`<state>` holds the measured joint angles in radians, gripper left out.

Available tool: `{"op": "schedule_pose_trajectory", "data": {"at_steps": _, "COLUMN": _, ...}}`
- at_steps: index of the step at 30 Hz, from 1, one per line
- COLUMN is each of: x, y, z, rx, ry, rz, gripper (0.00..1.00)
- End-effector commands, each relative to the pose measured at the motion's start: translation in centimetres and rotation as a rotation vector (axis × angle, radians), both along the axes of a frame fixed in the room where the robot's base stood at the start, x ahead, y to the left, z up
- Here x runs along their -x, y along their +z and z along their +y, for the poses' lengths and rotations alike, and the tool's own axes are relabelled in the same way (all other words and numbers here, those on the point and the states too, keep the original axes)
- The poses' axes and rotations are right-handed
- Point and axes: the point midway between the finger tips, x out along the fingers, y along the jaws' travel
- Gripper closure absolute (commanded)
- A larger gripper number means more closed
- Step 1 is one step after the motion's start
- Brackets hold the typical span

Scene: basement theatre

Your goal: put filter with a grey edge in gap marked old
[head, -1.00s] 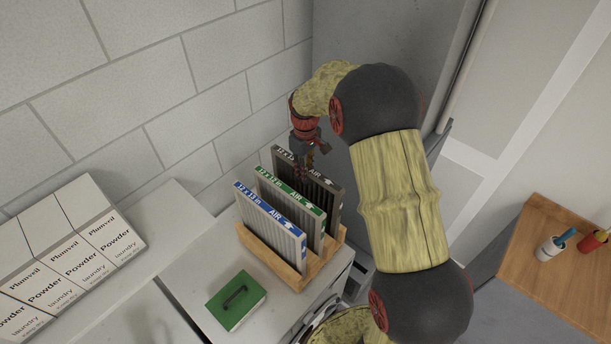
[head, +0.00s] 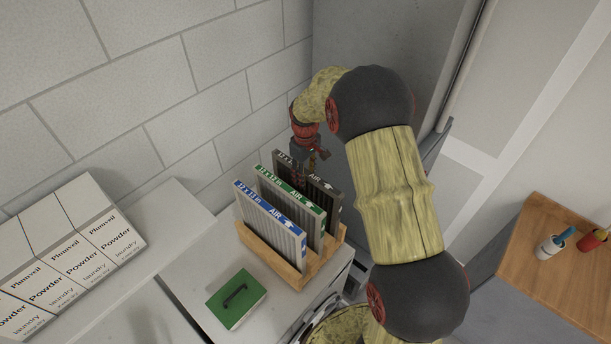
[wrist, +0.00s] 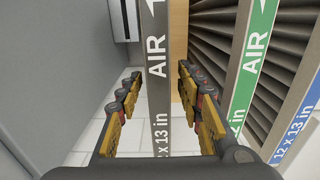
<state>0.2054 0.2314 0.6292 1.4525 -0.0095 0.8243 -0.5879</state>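The filter with a grey edge (head: 322,182) stands upright at the back of a wooden rack (head: 270,258), behind a green-edged filter (head: 300,200) and a blue-edged filter (head: 270,222). My gripper (head: 309,164) is at the top edge of the grey-edged filter. In the wrist view my gripper (wrist: 160,80) is open, with one finger on each side of the grey edge (wrist: 157,100). Space shows between the left finger and the edge; the right finger is also apart from it. I see no gap marked old in these frames.
A green block with a dark handle (head: 236,299) lies on the white top in front of the rack. White powder boxes (head: 70,250) stand at the left. A block wall rises behind.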

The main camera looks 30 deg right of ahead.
Motion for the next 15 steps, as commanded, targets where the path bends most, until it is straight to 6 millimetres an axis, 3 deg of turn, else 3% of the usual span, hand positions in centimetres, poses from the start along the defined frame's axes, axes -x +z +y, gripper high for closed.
{"op": "schedule_pose_trajectory", "data": {"at_steps": 8, "x": 0.0, "y": 0.6, "z": 0.0, "rx": 0.001, "ry": 0.000, "rz": -0.001, "gripper": 0.63}}
{"op": "schedule_pose_trajectory", "data": {"at_steps": 15, "x": -0.1, "y": 4.3, "z": 0.0, "rx": 0.001, "ry": 0.000, "rz": -0.005, "gripper": 0.63}}
